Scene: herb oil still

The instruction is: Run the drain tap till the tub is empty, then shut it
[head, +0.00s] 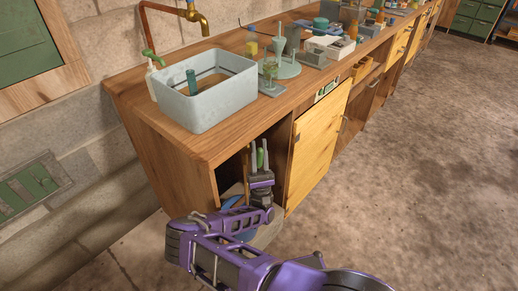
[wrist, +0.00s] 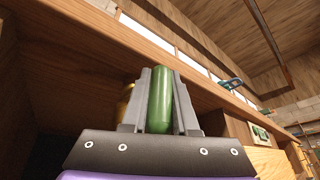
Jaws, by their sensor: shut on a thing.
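The grey tub (head: 222,104) stands on the near end of the wooden bench. A brownish layer shows inside it; I cannot tell how deep it is. A teal cylinder (head: 191,82) stands upright in the tub. My gripper (head: 259,155) is below the bench top, in front of the open bay under the tub. It is shut on a green handle, apparently the drain tap's, which shows between both fingers in the wrist view (wrist: 160,100). A brass part (wrist: 125,104) shows behind the left finger. The rest of the tap and any outflow are hidden.
A brass spout (head: 196,17) on a copper pipe is above the tub's back. A yellow cupboard door (head: 318,143) is right of my gripper. The floor at right is clear.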

